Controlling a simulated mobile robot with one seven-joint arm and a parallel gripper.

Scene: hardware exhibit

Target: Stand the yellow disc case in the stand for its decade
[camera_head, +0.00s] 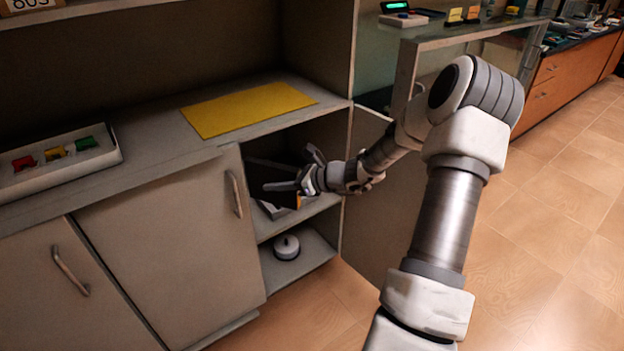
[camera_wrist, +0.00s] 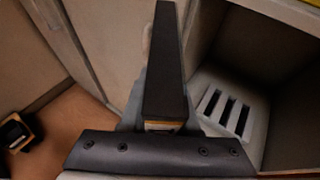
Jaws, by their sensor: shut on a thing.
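My gripper (camera_head: 299,179) reaches into the open cabinet, above its upper shelf. It is shut on a thin slab, seen nearly edge-on in the wrist view as a long dark shape (camera_wrist: 165,70) with a narrow yellow-orange end. A small orange patch (camera_head: 299,201) shows by the fingers in the head view. I take this slab for the yellow disc case; its broad face is hidden. A pale stand (camera_wrist: 230,108) with three dark slots lies right of the slab in the wrist view, apart from it in the picture. No decade mark is readable on this stand.
The cabinet's open door (camera_head: 366,190) is beside my arm. A white round object (camera_head: 286,247) sits on the lower shelf. On the counter are a flat yellow mat (camera_head: 248,108) and a pale tray (camera_head: 112,156) with red, yellow and green pieces. A lettered card (camera_head: 30,5) is at the top left.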

